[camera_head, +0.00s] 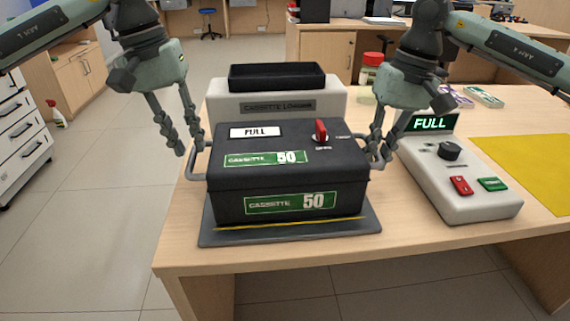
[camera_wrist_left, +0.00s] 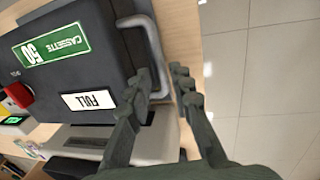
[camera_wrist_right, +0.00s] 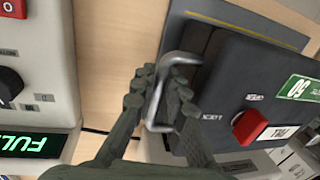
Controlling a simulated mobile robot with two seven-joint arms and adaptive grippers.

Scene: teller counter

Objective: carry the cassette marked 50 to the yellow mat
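The cassette marked 50 (camera_head: 290,180) is a dark grey box with green labels, a FULL plate and a red knob. It rests on a dark base plate (camera_head: 215,238) on the wooden counter, with a metal handle on each side. My left gripper (camera_head: 189,151) is at the left handle (camera_wrist_left: 158,40), with its fingertips apart on either side of it. My right gripper (camera_head: 377,158) is at the right handle (camera_wrist_right: 160,95), with its fingers around the bar. Whether they press on it is unclear. The yellow mat (camera_head: 530,165) lies at the right, bare in the part seen.
A white control box (camera_head: 460,190) with a FULL display, a knob and red and green buttons stands between cassette and mat. The white cassette loader (camera_head: 330,105) with a black tray stands behind the cassette. A red-lidded jar (camera_head: 370,75) is behind the right gripper.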

